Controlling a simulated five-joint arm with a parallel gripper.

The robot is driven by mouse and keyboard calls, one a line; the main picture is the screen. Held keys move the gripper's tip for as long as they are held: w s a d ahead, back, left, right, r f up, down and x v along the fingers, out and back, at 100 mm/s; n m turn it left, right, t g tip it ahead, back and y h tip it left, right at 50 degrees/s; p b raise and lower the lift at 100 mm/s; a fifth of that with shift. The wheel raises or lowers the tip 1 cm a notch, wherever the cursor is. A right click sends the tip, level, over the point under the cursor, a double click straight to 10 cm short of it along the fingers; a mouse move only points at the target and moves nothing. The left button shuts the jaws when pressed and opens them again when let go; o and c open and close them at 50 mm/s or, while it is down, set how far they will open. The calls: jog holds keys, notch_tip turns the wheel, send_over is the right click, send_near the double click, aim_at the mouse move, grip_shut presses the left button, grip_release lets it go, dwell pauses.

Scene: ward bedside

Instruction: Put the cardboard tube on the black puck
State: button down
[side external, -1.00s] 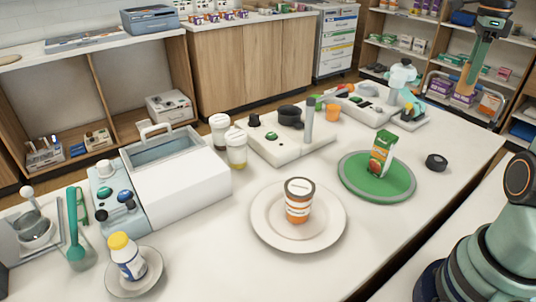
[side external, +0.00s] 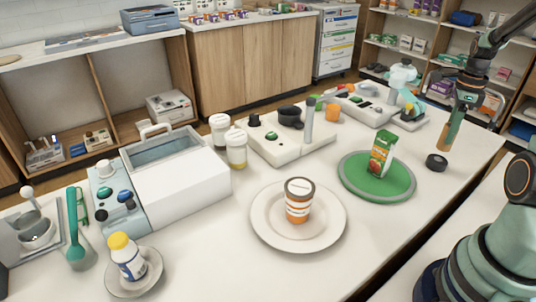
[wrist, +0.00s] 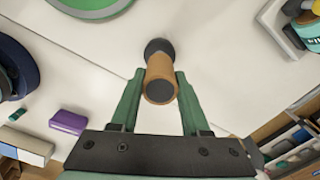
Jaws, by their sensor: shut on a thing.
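The brown cardboard tube (side external: 447,134) hangs close to upright below my gripper (side external: 461,107), which is shut on its upper part. In the wrist view the tube (wrist: 160,72) sits between the two green fingers of my gripper (wrist: 160,80), its dark round end facing the camera. The black puck (side external: 436,162) lies on the white table near its right edge. The tube's lower end appears just above and slightly right of the puck; the gap between them is unclear. In the wrist view the puck (wrist: 158,45) shows just beyond the tube's far end, partly hidden by it.
A green round tray (side external: 352,187) with a juice carton (side external: 382,152) stands left of the puck. Devices (side external: 372,108) stand behind. The table around the puck is clear.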

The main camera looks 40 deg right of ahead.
jog(key=shift+f, duration=1.75)
jog(key=shift+f, duration=0.15)
jog(key=shift+c, duration=1.9)
grip_release()
